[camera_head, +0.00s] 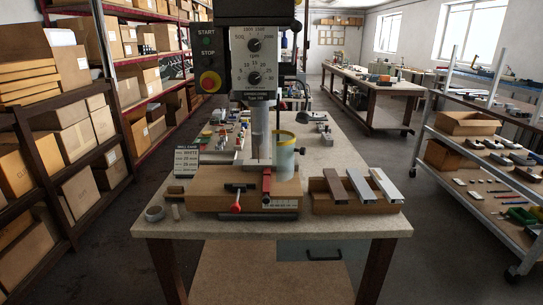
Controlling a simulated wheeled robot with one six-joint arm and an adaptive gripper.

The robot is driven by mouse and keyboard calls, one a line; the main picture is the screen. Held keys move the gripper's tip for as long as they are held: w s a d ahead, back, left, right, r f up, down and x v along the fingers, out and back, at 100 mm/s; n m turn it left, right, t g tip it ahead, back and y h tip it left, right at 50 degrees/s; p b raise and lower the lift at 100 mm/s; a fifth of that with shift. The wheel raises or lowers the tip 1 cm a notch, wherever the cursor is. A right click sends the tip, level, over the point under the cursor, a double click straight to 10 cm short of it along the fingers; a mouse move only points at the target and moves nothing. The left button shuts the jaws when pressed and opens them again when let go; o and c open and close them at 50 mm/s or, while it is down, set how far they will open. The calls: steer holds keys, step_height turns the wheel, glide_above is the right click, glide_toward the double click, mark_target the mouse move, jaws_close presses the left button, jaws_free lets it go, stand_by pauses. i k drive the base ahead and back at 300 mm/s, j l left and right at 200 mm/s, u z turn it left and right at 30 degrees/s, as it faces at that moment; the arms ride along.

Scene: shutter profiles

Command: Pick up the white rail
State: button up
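The white rail (385,185) is the rightmost of three profiles lying side by side. They lean out of a low brown tray (322,206) on the right part of the workbench. A grey rail (360,186) lies to its left, and a brown rail (335,190) lies left of that. The near end of the white rail reaches the tray's front edge. My gripper is not in view.
A drill press (255,60) stands over the middle of the workbench (400,222), left of the tray. A wooden block with a red-handled clamp (236,208) sits beneath it. A metal shelf cart (480,180) stands at right, and box racks (70,120) at left.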

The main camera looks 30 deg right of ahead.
mark_target(392, 195)
steer(key=z, duration=1.25)
